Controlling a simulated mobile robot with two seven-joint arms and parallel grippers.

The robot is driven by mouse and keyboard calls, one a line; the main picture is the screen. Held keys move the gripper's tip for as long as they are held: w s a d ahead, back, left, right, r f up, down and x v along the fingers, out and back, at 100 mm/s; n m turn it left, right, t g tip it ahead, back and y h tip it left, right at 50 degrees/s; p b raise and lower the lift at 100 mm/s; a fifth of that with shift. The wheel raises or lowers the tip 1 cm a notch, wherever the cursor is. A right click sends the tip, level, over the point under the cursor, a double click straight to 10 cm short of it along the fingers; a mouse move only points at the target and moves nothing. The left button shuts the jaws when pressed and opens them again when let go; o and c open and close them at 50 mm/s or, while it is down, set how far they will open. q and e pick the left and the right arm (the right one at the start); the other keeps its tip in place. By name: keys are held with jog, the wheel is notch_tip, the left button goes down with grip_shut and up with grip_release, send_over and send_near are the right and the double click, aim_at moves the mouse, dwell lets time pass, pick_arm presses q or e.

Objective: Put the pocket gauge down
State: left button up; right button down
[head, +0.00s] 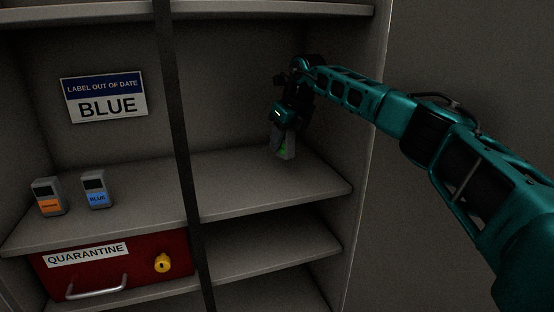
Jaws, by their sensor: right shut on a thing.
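My right gripper (281,130) is at the end of the teal arm that comes in from the right. It is over the right part of the shelf (265,185) and points down. It is shut on a grey pocket gauge (288,150) with a green patch on it. The gauge is upright, at or just above the shelf surface; I cannot tell if it touches. The gripper hides its upper part. My left gripper is not in view.
Two more grey gauges, one with an orange label (50,205) and one with a blue label (97,198), stand at the shelf's left. A sign reading LABEL OUT OF DATE BLUE (104,97) hangs behind. A dark upright post (180,140) crosses in front. A red QUARANTINE drawer (120,265) is below.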

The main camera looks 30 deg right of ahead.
aim_at(283, 156)
notch_tip(283, 156, down, 5)
jog(key=shift+r, duration=0.2)
jog(key=shift+f, duration=0.1)
jog(key=shift+f, duration=0.1)
jog(key=c, duration=0.7)
grip_release()
jog(key=shift+f, duration=0.1)
